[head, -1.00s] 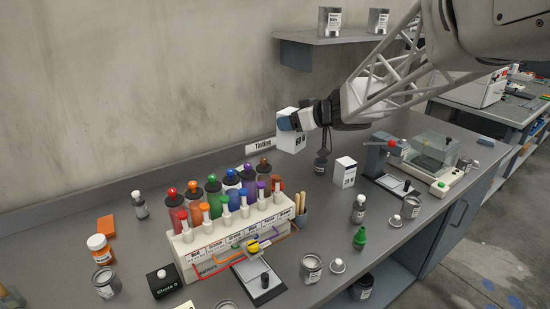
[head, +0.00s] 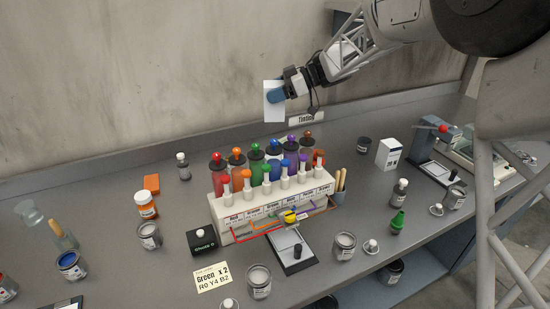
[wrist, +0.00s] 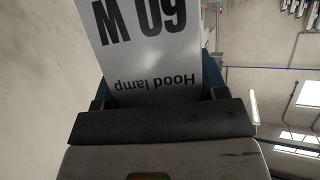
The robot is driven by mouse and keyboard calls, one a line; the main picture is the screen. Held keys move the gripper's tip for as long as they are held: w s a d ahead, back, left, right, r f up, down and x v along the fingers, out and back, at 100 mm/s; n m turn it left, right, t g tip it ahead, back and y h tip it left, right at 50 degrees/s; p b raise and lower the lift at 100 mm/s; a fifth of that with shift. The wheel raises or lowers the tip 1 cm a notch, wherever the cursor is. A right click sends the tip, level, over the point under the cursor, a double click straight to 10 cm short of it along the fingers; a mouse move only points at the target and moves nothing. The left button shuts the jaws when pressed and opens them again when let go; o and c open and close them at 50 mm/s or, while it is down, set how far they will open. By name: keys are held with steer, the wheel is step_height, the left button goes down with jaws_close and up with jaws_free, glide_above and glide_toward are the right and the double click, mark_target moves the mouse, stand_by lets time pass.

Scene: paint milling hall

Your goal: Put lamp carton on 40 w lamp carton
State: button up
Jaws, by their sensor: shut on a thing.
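My gripper (head: 280,95) is shut on a white lamp carton (head: 272,114) and holds it up in the air near the back wall, above and behind the dye bottles. In the wrist view the held carton (wrist: 150,45) shows "60 W" and "Hood lamp" upside down, between the two fingers. Another white carton (head: 388,154) stands upright on the bench to the right, well apart from my gripper. It has dark print on its front, too small to read here; I take it for the 40 W lamp carton. Its top looks clear.
A white rack (head: 272,212) of several coloured dye bottles stands mid-bench below the held carton. A dark round pot (head: 364,145) is just left of the standing carton. A grey device with a red knob (head: 432,140) is close on its right.

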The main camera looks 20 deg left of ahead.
mark_target(275, 121)
steer(key=shift+d+f, duration=0.1)
steer(key=shift+f, duration=2.3)
steer(key=shift+f, duration=2.5)
steer(key=shift+f, duration=0.1)
steer(key=shift+f, duration=2.4)
steer(key=shift+f, duration=0.1)
steer(key=o, duration=0.6)
steer(key=shift+o, duration=0.2)
